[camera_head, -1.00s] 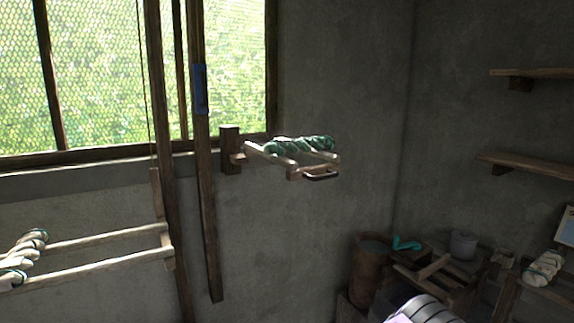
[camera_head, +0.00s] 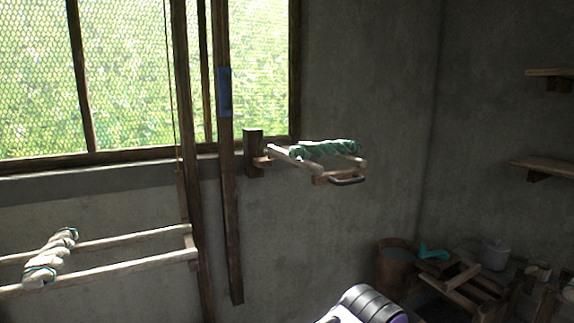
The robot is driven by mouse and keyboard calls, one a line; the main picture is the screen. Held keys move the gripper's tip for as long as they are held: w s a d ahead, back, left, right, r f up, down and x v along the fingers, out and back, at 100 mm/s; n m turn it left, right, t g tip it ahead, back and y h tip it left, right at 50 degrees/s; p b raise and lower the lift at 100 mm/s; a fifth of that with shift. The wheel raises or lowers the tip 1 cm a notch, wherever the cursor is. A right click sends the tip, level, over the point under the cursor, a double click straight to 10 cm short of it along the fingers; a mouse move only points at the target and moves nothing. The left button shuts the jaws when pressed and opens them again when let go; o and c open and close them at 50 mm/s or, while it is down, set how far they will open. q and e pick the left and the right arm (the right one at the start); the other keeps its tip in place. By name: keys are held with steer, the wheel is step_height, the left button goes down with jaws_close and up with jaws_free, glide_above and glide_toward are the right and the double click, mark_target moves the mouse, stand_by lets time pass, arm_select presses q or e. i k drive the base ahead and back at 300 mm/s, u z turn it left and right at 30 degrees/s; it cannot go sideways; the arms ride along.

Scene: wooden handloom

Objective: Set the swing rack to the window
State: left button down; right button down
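A dark and white rounded part at the bottom centre seems to be a link of my own arm. Neither of my grippers shows, and nothing touches the rack.
Two long pale rails (camera_head: 110,266) at lower left carry a white skein (camera_head: 50,258). Upright wooden posts (camera_head: 228,200) stand left of the rack. A barrel (camera_head: 396,262), a low wooden stand (camera_head: 462,278) and a grey pot (camera_head: 495,254) fill the lower right. Shelves (camera_head: 545,167) are on the right wall.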

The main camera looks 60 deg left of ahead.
mark_target(353, 176)
steer(key=u, duration=1)
